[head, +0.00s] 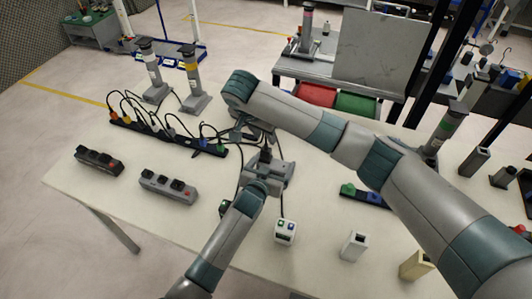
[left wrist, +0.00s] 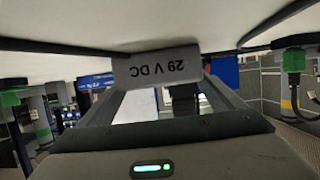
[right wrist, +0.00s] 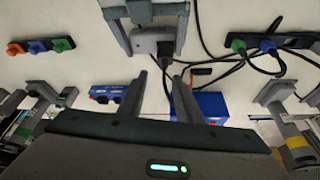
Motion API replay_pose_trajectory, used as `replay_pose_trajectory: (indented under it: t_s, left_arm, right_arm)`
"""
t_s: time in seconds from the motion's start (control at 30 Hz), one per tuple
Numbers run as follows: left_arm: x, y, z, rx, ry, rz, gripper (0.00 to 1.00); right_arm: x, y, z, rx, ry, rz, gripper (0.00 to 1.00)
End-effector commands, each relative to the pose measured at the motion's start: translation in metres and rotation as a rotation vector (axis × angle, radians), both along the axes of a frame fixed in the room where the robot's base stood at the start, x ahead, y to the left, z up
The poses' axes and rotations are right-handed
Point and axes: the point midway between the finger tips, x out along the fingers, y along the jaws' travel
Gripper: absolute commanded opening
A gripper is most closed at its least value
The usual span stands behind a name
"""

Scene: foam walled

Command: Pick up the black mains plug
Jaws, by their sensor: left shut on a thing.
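My left gripper (head: 264,172) is shut on a grey adapter box (left wrist: 156,68) marked "29 V DC", above the table. The box also shows between its jaws in the right wrist view (right wrist: 150,42). In the left wrist view a black block (left wrist: 183,97) shows behind the adapter. My right gripper is open, close to the left one; in the head view its arm partly hides it.
A long black power strip (head: 140,130) with several plugs and looping cables lies behind on the table (head: 90,190). A grey strip (head: 167,187) and a dark strip (head: 98,160) lie at left. A small white box (head: 284,232) stands in front. The front left table is clear.

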Motion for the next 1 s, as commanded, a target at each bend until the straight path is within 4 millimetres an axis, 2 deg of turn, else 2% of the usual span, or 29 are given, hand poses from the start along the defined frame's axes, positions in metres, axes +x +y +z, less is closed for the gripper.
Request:
replay_pose_trajectory:
  t_s: [0.53, 0.9, 1.0]
  left_arm:
    - [0.000, 0.000, 0.000, 0.000, 0.001, 0.000, 0.58]
    - [0.000, 0.000, 0.000, 0.000, 0.000, 0.000, 0.58]
    - [0.000, 0.000, 0.000, 0.000, 0.000, 0.000, 0.58]
  right_arm:
    - [0.005, -0.001, -0.011, 0.000, 0.001, 0.000, 0.31]
    - [0.023, -0.004, -0.048, 0.000, 0.001, 0.000, 0.31]
    - [0.025, -0.005, -0.052, 0.001, 0.000, 0.000, 0.31]
